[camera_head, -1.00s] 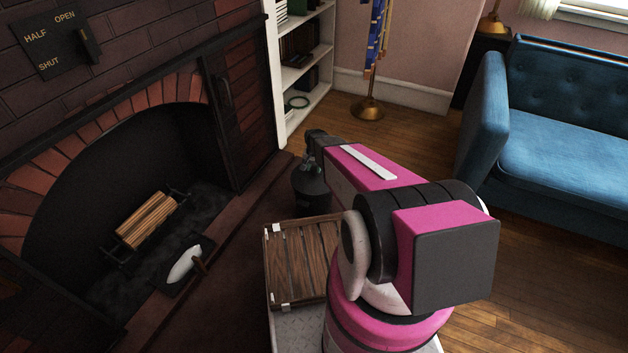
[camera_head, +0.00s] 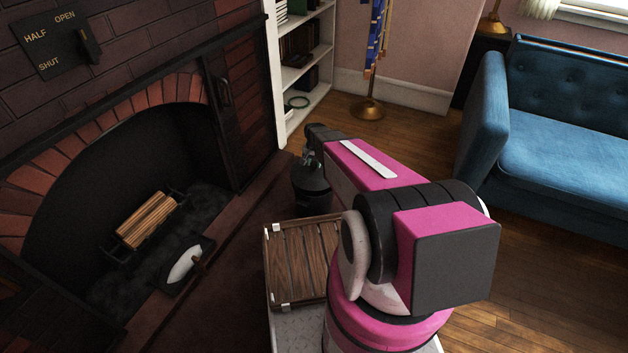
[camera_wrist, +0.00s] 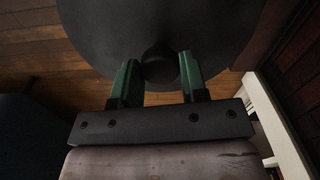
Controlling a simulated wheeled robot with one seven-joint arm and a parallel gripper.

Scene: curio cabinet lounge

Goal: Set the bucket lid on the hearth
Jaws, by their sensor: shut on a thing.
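The dark round bucket lid (camera_wrist: 160,35) fills the top of the wrist view, with a black knob at its middle. My gripper (camera_wrist: 160,72) has its green fingers closed on either side of that knob. In the head view my gripper (camera_head: 309,158) is at the dark bucket (camera_head: 312,198), partly hidden by my arm. I cannot tell whether the lid touches the bucket's rim. The dark reddish hearth (camera_head: 228,285) runs in front of the fireplace, left of the bucket.
A slatted wooden crate top (camera_head: 305,262) is beside my arm. A small dustpan-like thing with a white patch (camera_head: 185,265) lies at the firebox edge. A white bookshelf (camera_head: 300,95) stands behind the bucket. A blue sofa (camera_head: 560,140) is at right.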

